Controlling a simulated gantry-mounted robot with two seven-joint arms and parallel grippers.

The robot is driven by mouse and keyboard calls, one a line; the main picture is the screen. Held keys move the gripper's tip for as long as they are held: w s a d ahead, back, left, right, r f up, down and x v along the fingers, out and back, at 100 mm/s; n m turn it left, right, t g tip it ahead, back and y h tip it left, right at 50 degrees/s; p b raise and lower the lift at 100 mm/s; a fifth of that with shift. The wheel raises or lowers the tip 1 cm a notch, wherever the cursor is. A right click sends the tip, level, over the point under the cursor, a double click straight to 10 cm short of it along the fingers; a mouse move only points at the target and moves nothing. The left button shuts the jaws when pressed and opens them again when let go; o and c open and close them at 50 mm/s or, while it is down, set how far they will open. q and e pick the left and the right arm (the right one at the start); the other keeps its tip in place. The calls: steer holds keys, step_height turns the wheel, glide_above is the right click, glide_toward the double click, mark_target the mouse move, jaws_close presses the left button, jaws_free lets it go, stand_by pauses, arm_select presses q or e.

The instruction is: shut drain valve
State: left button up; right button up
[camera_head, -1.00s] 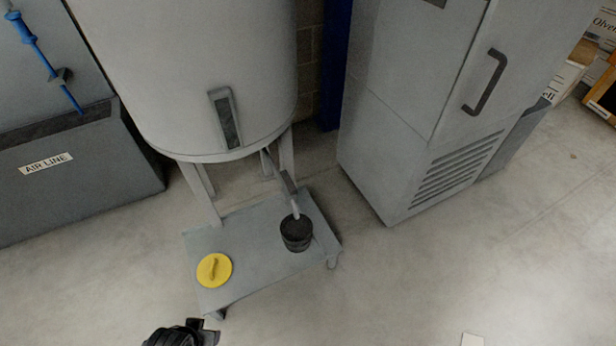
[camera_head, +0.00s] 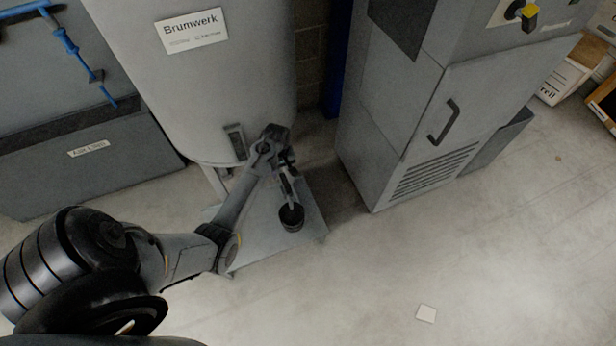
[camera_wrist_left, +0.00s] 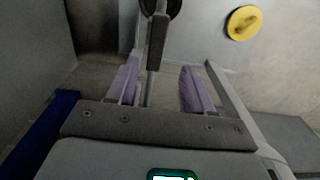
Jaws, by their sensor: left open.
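The drain valve sits low under the pale tank (camera_head: 200,110). Its dark grey lever (camera_wrist_left: 157,42) shows in the left wrist view, running along the slim outlet pipe (camera_wrist_left: 150,88). My left gripper (camera_head: 288,165) is at the valve, just above the lever, and hides part of it in the head view. In the left wrist view the gripper (camera_wrist_left: 158,70) is open, with pale purple fingers either side of the pipe and the lever's near end. I cannot tell whether they touch. A black bucket (camera_head: 291,218) stands below the outlet. My right gripper is not in view.
The bucket stands on a low grey platform (camera_head: 270,250). A yellow lid (camera_wrist_left: 243,23) lies on it, hidden by my arm in the head view. A grey cabinet (camera_head: 400,130) stands to the right.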

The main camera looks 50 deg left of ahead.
mark_target(285, 182)
arm_select(q)
steer(key=shift+w+d+f, duration=0.1)
steer(key=shift+w+f, duration=0.05)
steer(key=shift+w, duration=0.15)
step_height(285, 182, down, 10)
steer(key=b, duration=0.5)
steer(key=shift+f, duration=0.15)
jaws_close()
